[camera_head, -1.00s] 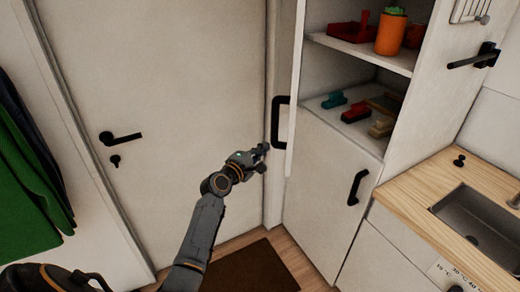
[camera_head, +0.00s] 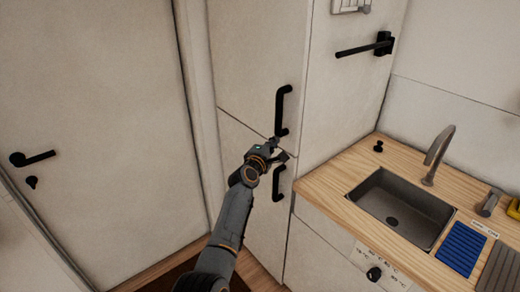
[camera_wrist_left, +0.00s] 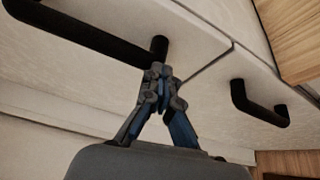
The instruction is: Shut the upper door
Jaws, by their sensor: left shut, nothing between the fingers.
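The upper door (camera_head: 254,50) of the tall white cabinet is flush with the cabinet front and covers the shelves. Its black upper handle (camera_head: 283,110) stands upright near the door's right edge. The lower door (camera_head: 250,215) is also shut, with its own black handle (camera_head: 279,183). My left gripper (camera_head: 275,143) is shut and empty, at the lower end of the upper handle, near the seam between the doors. In the left wrist view my closed fingertips (camera_wrist_left: 159,70) are close to the end of the upper handle (camera_wrist_left: 75,35); I cannot tell whether they touch. My right gripper is not in view.
A wooden counter (camera_head: 322,190) with a sink (camera_head: 402,208) and tap (camera_head: 438,145) stands to the right. A black bar (camera_head: 362,49) sticks out from the cabinet's side. A closed room door (camera_head: 95,120) is to the left.

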